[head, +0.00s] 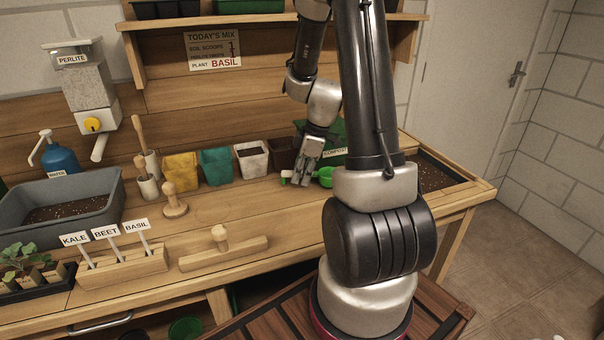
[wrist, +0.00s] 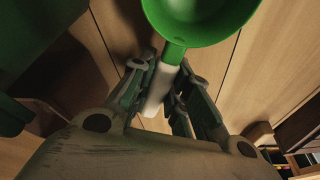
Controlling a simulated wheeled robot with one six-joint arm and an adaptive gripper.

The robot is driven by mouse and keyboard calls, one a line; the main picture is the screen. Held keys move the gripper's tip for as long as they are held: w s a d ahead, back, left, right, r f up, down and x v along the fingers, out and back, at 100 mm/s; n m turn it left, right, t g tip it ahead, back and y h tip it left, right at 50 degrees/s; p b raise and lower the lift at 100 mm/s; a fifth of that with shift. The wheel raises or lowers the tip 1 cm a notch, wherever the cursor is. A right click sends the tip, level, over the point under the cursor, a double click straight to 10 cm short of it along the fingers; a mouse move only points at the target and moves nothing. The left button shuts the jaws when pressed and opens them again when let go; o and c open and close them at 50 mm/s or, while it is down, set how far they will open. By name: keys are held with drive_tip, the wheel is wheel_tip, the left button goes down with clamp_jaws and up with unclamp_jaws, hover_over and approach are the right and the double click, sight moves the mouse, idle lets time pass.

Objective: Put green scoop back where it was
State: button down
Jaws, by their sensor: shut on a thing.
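The green scoop (head: 325,176) is at the back right of the bench, in front of the green bin labelled COMPOST (head: 336,153). My gripper (head: 302,180) is shut on its handle, low near the bench top. In the wrist view the scoop's round green bowl (wrist: 200,18) sticks out past the fingers. Its white handle (wrist: 160,88) lies between the fingers of my gripper (wrist: 162,72). I cannot tell whether the scoop touches the bench. My arm hides part of the bin and of the bench to its right.
Yellow (head: 180,172), teal (head: 216,167), white (head: 251,160) and brown (head: 281,154) pots stand in a row left of my gripper. A soil tray (head: 436,166) is at the right end. A wooden tamper (head: 222,246) lies at the front.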

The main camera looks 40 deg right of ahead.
drive_tip(key=shift+f, duration=0.45)
drive_tip(key=c, duration=1.3)
unclamp_jaws()
drive_tip(key=shift+r, duration=0.1)
drive_tip(key=v, duration=1.2)
drive_tip(key=shift+s, duration=0.1)
